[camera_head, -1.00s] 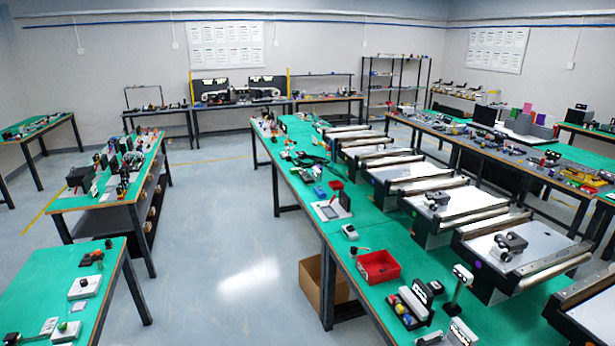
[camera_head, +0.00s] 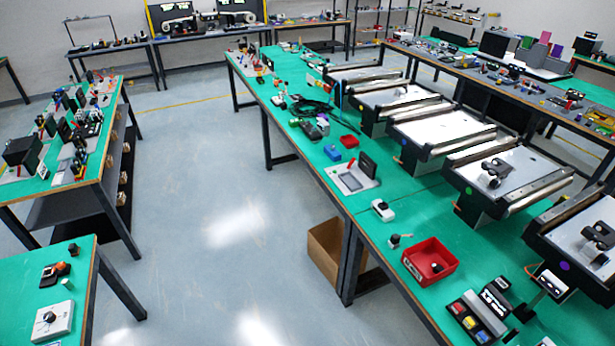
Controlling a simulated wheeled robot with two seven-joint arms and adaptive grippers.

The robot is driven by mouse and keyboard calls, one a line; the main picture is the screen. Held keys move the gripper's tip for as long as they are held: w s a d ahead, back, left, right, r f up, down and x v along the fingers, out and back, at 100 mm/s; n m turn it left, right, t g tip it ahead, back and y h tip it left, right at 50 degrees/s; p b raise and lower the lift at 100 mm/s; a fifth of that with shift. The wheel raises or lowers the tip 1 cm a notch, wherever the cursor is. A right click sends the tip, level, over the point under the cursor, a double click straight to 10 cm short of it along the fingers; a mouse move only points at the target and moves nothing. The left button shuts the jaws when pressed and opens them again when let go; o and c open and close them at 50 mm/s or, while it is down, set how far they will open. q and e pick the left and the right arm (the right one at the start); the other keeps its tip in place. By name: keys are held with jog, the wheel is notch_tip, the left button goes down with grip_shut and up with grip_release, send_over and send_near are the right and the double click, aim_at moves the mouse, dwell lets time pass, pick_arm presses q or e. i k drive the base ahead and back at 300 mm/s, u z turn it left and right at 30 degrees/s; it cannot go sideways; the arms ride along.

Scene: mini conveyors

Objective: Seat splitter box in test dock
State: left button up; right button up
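Neither of my grippers is in view. I cannot tell for sure which object is the splitter box or the test dock. A grey flat unit with a dark upright panel (camera_head: 353,178) stands on the long green table (camera_head: 410,212). A small white device (camera_head: 382,210) sits in front of it on the same table. A dark panel with coloured buttons (camera_head: 478,318) lies near the front. A white box with a round dark knob (camera_head: 52,320) lies on the near left table. Small details are hard to make out.
Several mini conveyors (camera_head: 508,176) line the right side of the long table. A red bin (camera_head: 430,262) sits near its front edge. A cardboard box (camera_head: 326,248) stands on the floor beside a table leg. A cluttered table (camera_head: 62,200) stands at left. Open floor (camera_head: 210,195) lies between the tables.

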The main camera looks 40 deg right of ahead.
aim_at(360, 177)
jog(key=z, duration=0.1)
jog(key=i, duration=1.6)
jog(key=z, duration=1.35)
jog(key=i, duration=1)
jog(key=z, duration=0.95)
